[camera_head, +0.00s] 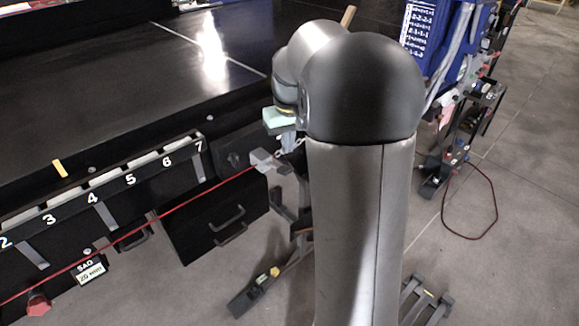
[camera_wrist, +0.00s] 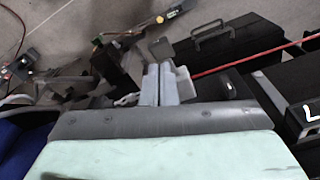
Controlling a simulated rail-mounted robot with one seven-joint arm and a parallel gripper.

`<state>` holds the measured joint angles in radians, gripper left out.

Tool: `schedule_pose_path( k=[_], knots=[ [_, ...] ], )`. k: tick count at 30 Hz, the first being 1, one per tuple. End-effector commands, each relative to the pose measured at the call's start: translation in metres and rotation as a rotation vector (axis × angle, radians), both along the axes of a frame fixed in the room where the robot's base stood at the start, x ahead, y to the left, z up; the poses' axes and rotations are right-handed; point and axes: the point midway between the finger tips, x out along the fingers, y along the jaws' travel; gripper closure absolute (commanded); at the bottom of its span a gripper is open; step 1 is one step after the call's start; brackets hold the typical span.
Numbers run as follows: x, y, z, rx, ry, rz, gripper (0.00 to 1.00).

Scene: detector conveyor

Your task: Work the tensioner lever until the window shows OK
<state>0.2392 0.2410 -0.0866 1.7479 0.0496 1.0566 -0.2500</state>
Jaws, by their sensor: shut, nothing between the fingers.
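My gripper (camera_wrist: 158,84) shows in the wrist view with its two grey fingers together and nothing between them. A light grey fitting (camera_wrist: 187,83) is just right of and beyond the fingertips; I cannot tell whether they touch. The same fitting (camera_head: 263,159) shows in the head view at the end of the red cord (camera_head: 190,197), beside a short chain (camera_head: 290,145). I cannot make out which part is the tensioner lever. No window reading OK is legible. A hanging tag (camera_head: 89,270) reads "SAG 20 mm".
The conveyor (camera_head: 110,70) fills the left, with a numbered rail (camera_head: 110,185) along its edge. A black drawer-like box (camera_head: 215,220) with a handle is below the cord. A red knob (camera_head: 38,303) is lower left. A blue cabinet (camera_head: 455,40) and stands are right. Open floor (camera_head: 530,220) lies beyond.

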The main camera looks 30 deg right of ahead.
Motion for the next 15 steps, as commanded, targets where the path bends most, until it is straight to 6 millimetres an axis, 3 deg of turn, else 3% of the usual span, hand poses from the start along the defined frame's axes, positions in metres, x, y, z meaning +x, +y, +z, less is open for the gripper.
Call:
schedule_pose_path(
  k=[8,15],
  knots=[
    [0.0,0.0,-0.002,0.0,0.0,0.0,1.0],
    [0.001,0.0,-0.021,0.0,0.002,0.0,1.0]
  ],
)
